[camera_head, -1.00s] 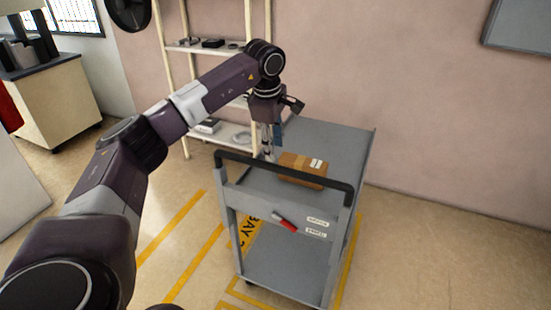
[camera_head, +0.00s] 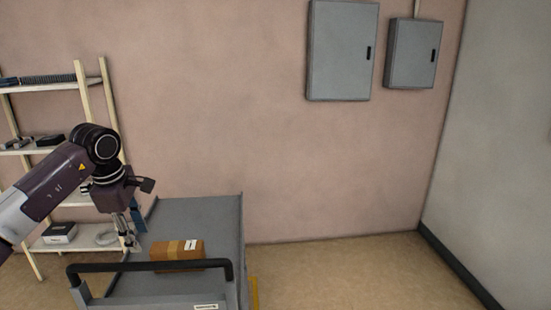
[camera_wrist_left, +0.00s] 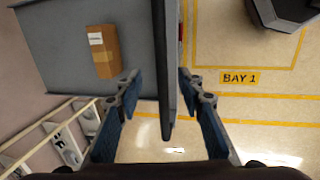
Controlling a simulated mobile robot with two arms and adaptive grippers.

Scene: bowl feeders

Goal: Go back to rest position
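My left gripper (camera_head: 130,240) points down over the left side of the grey cart (camera_head: 205,222) in the head view. In the left wrist view its fingers (camera_wrist_left: 159,80) are spread apart and hold nothing. The cart's dark handle (camera_head: 150,266) shows between the fingers in the wrist view (camera_wrist_left: 164,60); I see no contact, and the depth between them is unclear. A brown taped box (camera_head: 178,252) with a white label lies on the cart top, right of the gripper and apart from it. My right gripper is in no view.
A shelf rack (camera_head: 108,95) with small items stands behind my left arm. Two grey wall cabinets (camera_head: 342,50) hang on the pink wall. The floor right of the cart is clear. A yellow "BAY 1" floor marking (camera_wrist_left: 240,78) shows in the wrist view.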

